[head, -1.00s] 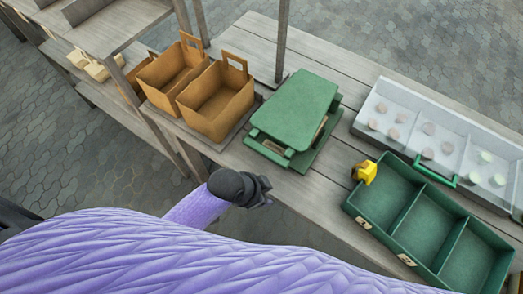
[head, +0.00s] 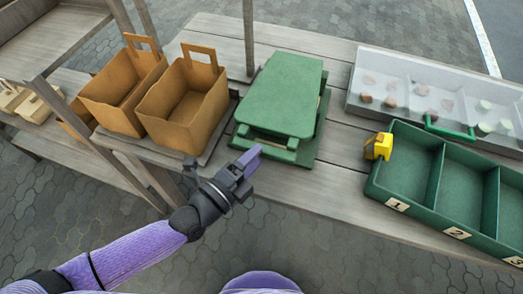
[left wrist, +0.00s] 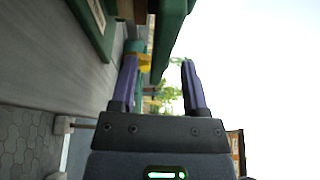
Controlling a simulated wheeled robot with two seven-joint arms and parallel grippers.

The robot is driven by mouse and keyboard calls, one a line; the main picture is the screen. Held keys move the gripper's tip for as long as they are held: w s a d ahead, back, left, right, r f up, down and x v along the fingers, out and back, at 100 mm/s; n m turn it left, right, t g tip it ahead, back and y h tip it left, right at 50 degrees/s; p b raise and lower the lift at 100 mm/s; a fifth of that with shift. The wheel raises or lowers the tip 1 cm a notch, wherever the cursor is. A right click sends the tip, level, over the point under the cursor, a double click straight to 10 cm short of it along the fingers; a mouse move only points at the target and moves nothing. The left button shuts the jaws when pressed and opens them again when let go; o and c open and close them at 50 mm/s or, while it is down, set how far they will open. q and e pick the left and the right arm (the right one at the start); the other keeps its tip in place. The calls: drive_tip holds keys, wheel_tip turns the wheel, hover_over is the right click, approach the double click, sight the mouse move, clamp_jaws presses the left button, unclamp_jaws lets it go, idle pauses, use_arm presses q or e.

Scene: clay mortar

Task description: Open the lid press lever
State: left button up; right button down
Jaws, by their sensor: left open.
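The green press (head: 281,95) stands on the wooden table with its flat lid lying level over the base. A green lever bar (head: 268,137) runs along its near edge. My left gripper (head: 249,157) is just in front of that edge, at its near left corner, pointing toward it. In the left wrist view its two purple fingers (left wrist: 159,63) are spread apart with nothing held between them. The press's green edge (left wrist: 170,35) shows just beyond the fingertips there; I cannot tell whether they touch it. My right gripper is not in view.
Two brown paper bags (head: 187,106) stand left of the press. A yellow object (head: 379,146) sits at the corner of a green numbered bin (head: 398,204) on the right. A clear-lidded case (head: 438,98) lies behind it. A post (head: 248,40) rises behind the press.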

use_arm(q)
drive_tip(key=x, duration=0.3)
drive_tip(key=shift+w+d, duration=0.1)
drive_tip(key=shift+d, duration=0.05)
clamp_jaws()
idle(1.1)
drive_tip(key=shift+r, duration=0.1)
